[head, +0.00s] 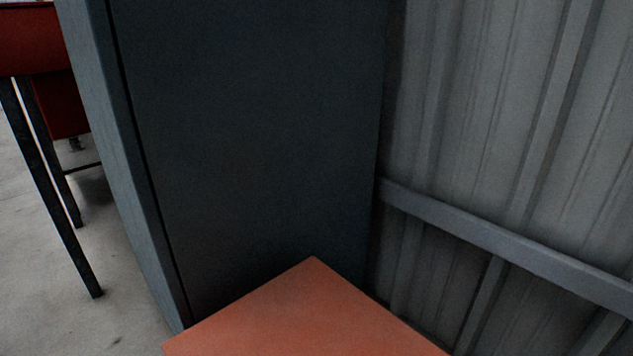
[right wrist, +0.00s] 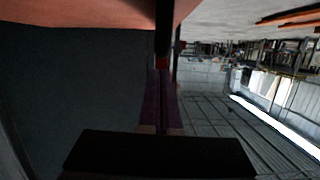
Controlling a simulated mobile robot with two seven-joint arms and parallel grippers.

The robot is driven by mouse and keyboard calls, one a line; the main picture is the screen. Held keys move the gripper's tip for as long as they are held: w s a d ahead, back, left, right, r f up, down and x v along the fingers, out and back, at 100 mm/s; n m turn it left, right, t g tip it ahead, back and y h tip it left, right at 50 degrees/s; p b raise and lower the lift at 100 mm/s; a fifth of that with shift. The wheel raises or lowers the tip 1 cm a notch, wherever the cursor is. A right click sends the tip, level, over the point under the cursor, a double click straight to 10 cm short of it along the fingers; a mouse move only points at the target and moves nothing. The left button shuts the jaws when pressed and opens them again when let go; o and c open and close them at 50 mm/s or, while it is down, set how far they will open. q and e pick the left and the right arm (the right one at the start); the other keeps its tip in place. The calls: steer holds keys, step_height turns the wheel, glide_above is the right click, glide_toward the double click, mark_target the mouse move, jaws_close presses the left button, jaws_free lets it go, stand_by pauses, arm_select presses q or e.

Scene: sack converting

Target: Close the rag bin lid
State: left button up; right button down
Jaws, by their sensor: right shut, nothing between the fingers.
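A flat orange-red panel (head: 308,312) shows at the bottom of the head view, one corner pointing at the dark cabinet. It looks like the top of the rag bin, but its hinge, rim and lower body are out of frame. An orange-red surface (right wrist: 85,13) also fills the upper left of the right wrist view, which looks upside down. My right gripper (right wrist: 162,78) shows in the wrist view with its dark fingers together and nothing between them. The fingertips appear close to the orange-red surface; I cannot tell whether they touch. My left gripper is not in view.
A tall dark blue-grey cabinet (head: 255,150) stands directly behind the orange-red panel. A corrugated metal wall (head: 480,90) with a grey rail (head: 510,246) is on the right. A red table-like unit (head: 35,45) with dark legs stands at left. Concrete floor (head: 60,315) is clear at lower left.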

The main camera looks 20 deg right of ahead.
steer(key=shift+a+f+n+b, duration=0.15)
steer(key=shift+f+n+b, duration=0.15)
steer(key=shift+f, duration=0.5)
steer(key=shift+s, duration=0.1)
steer(key=shift+f, duration=0.15)
